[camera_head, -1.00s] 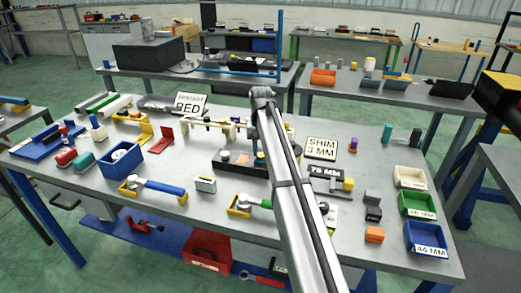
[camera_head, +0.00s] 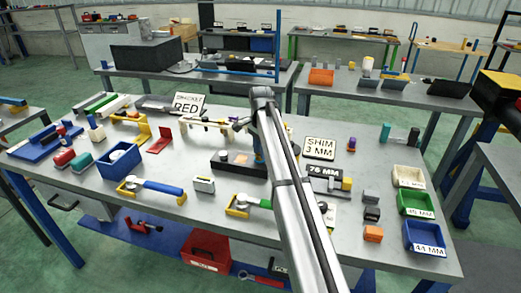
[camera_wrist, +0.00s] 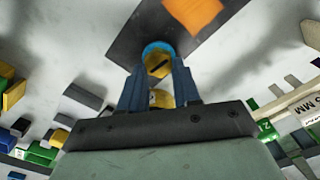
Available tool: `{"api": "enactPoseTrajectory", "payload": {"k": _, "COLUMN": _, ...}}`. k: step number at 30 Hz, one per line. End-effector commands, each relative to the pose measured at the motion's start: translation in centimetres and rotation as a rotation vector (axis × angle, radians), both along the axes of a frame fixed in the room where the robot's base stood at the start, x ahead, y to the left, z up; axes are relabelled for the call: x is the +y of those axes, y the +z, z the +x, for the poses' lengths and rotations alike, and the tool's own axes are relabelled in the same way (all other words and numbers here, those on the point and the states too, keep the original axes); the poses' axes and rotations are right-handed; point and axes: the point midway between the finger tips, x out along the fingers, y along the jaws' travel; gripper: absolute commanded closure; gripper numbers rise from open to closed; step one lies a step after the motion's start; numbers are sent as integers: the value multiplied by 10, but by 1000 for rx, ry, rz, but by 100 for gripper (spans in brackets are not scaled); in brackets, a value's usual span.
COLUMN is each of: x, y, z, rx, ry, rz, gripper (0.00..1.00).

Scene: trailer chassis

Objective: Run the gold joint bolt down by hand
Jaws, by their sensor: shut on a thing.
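In the wrist view, the two blue fingers of my gripper (camera_wrist: 158,72) point at a dark plate (camera_wrist: 130,30). A gold piece, apparently the gold joint bolt (camera_wrist: 158,68), sits between their tips with a blue ring (camera_wrist: 155,46) around its far side. Another gold surface (camera_wrist: 160,98) shows closer to the palm, between the fingers; I cannot tell if it is the same part. My gripper is shut on the gold bolt. In the head view, the dark block (camera_head: 225,167) lies mid-bench, and my arm hides most of my gripper. The bolt's seating is hidden.
An orange piece (camera_wrist: 195,12) lies on the plate beside the bolt. A pale fixture (camera_head: 205,124) stands behind the block. The SHIM 3 MM sign (camera_head: 320,148) and 76 MM sign (camera_head: 325,172) stand right.

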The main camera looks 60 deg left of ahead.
Motion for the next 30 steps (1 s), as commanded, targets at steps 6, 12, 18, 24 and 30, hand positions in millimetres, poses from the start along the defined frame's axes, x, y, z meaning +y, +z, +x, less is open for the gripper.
{"api": "enactPoseTrajectory", "payload": {"k": 6, "x": 0, "y": 3, "z": -1, "rx": 1, "ry": -206, "rz": 5, "gripper": 99}}
{"api": "enactPoseTrajectory", "payload": {"k": 12, "x": 0, "y": 3, "z": -1, "rx": 1, "ry": -395, "rz": 6, "gripper": 99}}
{"api": "enactPoseTrajectory", "payload": {"k": 18, "x": -1, "y": 3, "z": -2, "rx": 2, "ry": -576, "rz": 6, "gripper": 99}}
{"api": "enactPoseTrajectory", "payload": {"k": 24, "x": -2, "y": 3, "z": -2, "rx": 3, "ry": -727, "rz": 6, "gripper": 99}}
{"api": "enactPoseTrajectory", "payload": {"k": 30, "x": -2, "y": 3, "z": -2, "rx": 3, "ry": -833, "rz": 7, "gripper": 99}}
